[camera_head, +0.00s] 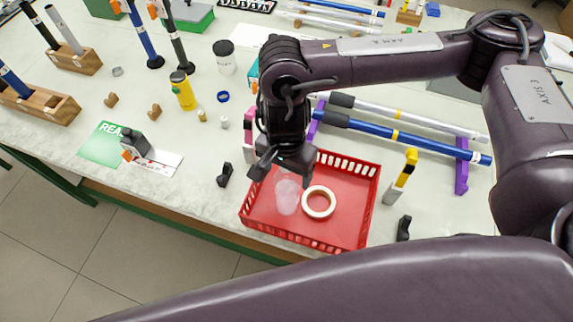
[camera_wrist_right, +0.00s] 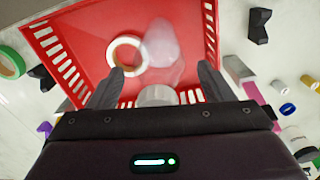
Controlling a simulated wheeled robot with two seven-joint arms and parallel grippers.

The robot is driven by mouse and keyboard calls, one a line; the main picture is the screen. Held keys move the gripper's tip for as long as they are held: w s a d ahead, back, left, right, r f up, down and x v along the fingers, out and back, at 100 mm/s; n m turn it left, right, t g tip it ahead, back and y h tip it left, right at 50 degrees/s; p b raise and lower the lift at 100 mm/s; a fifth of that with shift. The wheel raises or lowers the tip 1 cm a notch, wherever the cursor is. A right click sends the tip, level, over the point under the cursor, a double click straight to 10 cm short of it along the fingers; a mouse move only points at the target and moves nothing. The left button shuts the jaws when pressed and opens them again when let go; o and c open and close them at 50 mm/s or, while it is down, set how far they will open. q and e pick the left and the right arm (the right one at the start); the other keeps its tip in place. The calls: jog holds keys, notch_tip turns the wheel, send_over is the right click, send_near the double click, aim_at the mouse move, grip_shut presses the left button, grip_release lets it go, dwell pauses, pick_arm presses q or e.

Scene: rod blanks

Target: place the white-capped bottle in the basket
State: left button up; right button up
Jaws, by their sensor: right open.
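A pale, translucent bottle (camera_head: 287,196) is inside the red basket (camera_head: 352,238), left of a roll of tape (camera_head: 319,202). My right gripper (camera_head: 284,176) points down just above the bottle, with its fingers apart. In the right wrist view the open fingers (camera_wrist_right: 160,75) spread over the basket (camera_wrist_right: 90,28). A round, pale, cap-like shape (camera_wrist_right: 157,95) shows between them, and the blurred, translucent bottle body (camera_wrist_right: 160,42) lies beyond it. I cannot tell whether the fingers touch it. My left gripper is not in view.
Long rods (camera_head: 405,138) lie on purple supports right of the basket. A yellow bottle (camera_head: 183,92) and a black-lidded white jar (camera_head: 224,58) stand at left. A black block (camera_head: 224,175) sits left of the basket. The table's front edge is close to the basket.

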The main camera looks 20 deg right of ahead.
notch_tip(320, 180, up, 12)
jog(key=shift+w+r, duration=0.1)
dwell(0.5)
jog(key=shift+a, duration=0.1)
dwell(0.4)
